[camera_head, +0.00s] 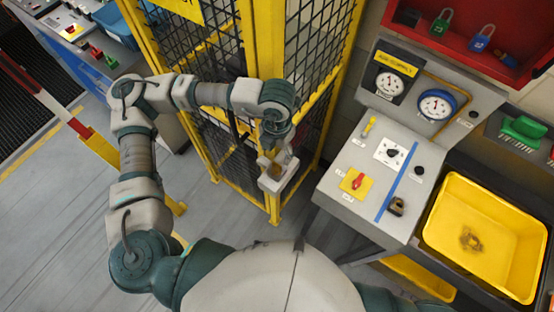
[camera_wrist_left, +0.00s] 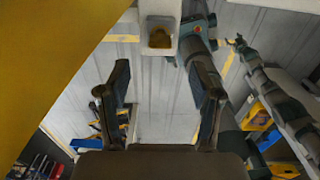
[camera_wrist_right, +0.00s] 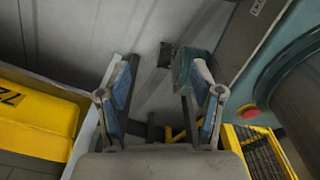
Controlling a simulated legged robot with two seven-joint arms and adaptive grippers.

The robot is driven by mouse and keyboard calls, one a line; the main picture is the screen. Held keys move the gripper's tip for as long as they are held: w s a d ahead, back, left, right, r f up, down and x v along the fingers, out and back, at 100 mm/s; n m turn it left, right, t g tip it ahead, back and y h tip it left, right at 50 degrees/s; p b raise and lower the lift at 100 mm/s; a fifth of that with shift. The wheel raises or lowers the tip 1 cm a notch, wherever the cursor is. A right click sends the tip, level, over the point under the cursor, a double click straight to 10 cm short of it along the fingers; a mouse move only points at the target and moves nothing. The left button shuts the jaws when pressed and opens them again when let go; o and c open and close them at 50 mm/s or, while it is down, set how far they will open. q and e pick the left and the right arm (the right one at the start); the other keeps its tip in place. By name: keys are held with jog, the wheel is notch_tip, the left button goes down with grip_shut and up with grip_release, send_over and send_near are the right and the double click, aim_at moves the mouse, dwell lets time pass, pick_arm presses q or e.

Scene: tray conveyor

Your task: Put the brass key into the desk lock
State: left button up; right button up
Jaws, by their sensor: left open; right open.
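My left gripper (camera_wrist_left: 159,78) is open in the left wrist view, with nothing between its fingers. A white box (camera_wrist_left: 161,8) with a brass-coloured piece (camera_wrist_left: 160,32) in its recess lies beyond the fingertips; I cannot tell whether that piece is the brass key. In the head view, the left gripper (camera_head: 275,160) is beside the yellow cage, its fingers unclear. On the grey desk, a white plate with a dark round centre (camera_head: 390,153) looks like the desk lock. A small yellow upright piece (camera_head: 369,126) stands behind it. My right gripper (camera_wrist_right: 160,78) is open and empty.
The yellow mesh cage (camera_head: 249,42) stands close to the left arm.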

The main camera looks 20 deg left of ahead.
aim_at(277, 164)
pick_arm(q)
notch_tip(277, 164, down, 5)
jog(key=shift+f+p, duration=0.15)
jog(key=shift+p, duration=0.2)
notch_tip(277, 164, down, 3)
jog(key=shift+s+r, duration=0.1)
jog(key=shift+r, duration=0.05)
jog(key=shift+a+f, duration=0.1)
jog(key=shift+f, duration=0.15)
grip_shut()
pick_arm(e)
jog(key=shift+w+a+r, duration=0.1)
jog(key=shift+w+r, duration=0.2)
jog(key=shift+w, duration=0.3)
jog(key=shift+w+a+r, duration=0.1)
jog(key=shift+w+r, duration=0.2)
jog(key=shift+w, duration=0.3)
pick_arm(q)
jog(key=shift+r, duration=0.2)
pick_arm(e)
jog(key=shift+d, duration=0.1)
pick_arm(q)
jog(key=shift+r+p, duration=0.4)
jog(key=shift+r, duration=1.25)
pick_arm(e)
jog(key=shift+a+r, duration=0.2)
jog(key=shift+r, duration=0.2)
